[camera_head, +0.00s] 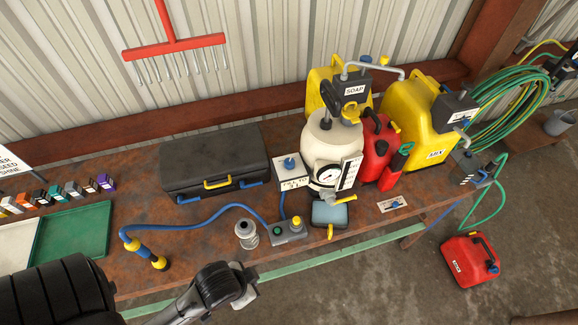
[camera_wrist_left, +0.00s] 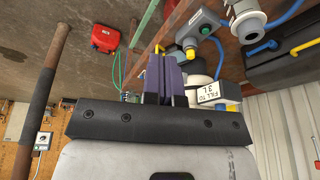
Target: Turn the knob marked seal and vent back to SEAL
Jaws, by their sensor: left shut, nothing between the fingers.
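Two blue knobs could be the one marked seal and vent; the lettering is too small to read. One blue knob (camera_head: 289,163) sits on a white box beside the white tank (camera_head: 322,143). Another blue knob (camera_head: 395,204) sits on a small white plate near the bench's front edge. I cannot tell where either knob points. My left gripper (camera_head: 246,284) is at the front edge of the bench, apart from both knobs. Its fingers (camera_wrist_left: 165,80) are shut and empty in the left wrist view. My right gripper is not in view.
The tank has a gauge (camera_head: 328,175) and a yellow lever (camera_head: 340,199). A grey control box (camera_head: 289,231) and a silver fitting (camera_head: 246,235) stand near my gripper. A blue hose (camera_head: 190,218) crosses the bench. A black case (camera_head: 212,160) and yellow jugs (camera_head: 413,115) stand behind.

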